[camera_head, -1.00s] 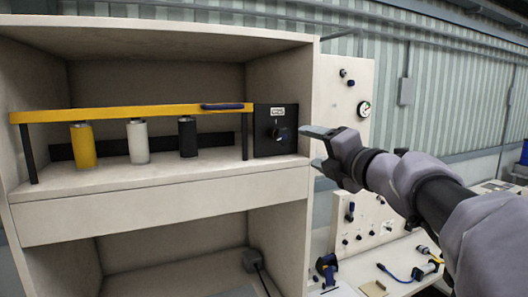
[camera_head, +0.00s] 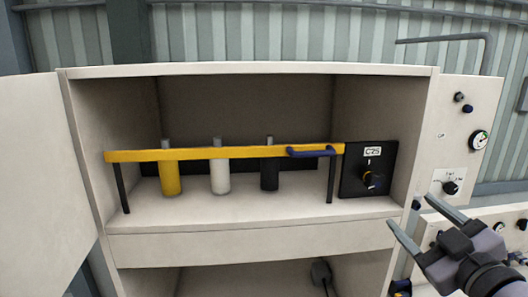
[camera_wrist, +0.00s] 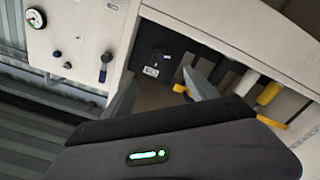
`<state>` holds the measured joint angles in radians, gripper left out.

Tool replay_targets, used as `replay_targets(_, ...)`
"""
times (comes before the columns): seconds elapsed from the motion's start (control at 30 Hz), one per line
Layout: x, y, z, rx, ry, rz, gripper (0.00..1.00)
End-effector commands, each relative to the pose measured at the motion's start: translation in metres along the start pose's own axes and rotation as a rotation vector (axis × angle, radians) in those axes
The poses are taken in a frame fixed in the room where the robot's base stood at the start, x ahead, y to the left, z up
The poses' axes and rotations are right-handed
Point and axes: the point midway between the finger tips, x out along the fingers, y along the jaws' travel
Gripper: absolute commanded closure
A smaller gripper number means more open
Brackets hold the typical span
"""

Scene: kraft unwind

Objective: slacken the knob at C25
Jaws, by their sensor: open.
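The knob (camera_head: 369,180) is small and dark with an orange mark, on a black panel (camera_head: 352,184) labelled C25 (camera_head: 373,151). The panel stands at the right end of the cabinet shelf. In the wrist view the black panel (camera_wrist: 147,50) shows tilted beyond my fingers, and its knob (camera_wrist: 158,53) is dark and hard to make out. My gripper (camera_head: 424,228) is open and empty, to the right of and below the panel, in front of the cabinet's right edge. It is apart from the knob. In the wrist view my gripper (camera_wrist: 160,92) shows both fingers spread.
A yellow bar (camera_head: 225,153) with a blue handle (camera_head: 311,152) runs across the shelf left of the panel. Yellow (camera_head: 170,181), white (camera_head: 220,178) and black (camera_head: 270,178) cylinders stand beneath it. A side panel (camera_head: 465,130) with a gauge (camera_head: 478,141) and knobs is at right.

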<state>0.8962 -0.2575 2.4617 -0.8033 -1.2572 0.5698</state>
Motion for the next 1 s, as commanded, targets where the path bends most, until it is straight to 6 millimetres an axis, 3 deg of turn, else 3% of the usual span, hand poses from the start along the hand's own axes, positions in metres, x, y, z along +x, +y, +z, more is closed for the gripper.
replay_targets(0.3, 0.094, -0.005, 0.003, -0.003, 0.001, -0.007, 0.33)
replay_targets(0.5, 0.14, -0.003, 0.002, -0.005, -0.001, -0.005, 0.33)
replay_targets(0.7, 0.16, -0.003, 0.002, -0.007, -0.002, -0.002, 0.33)
replay_targets(0.97, 0.162, -0.003, 0.003, -0.007, -0.002, -0.001, 0.33)
replay_targets(1.0, 0.162, -0.003, 0.003, -0.007, -0.002, -0.001, 0.37)
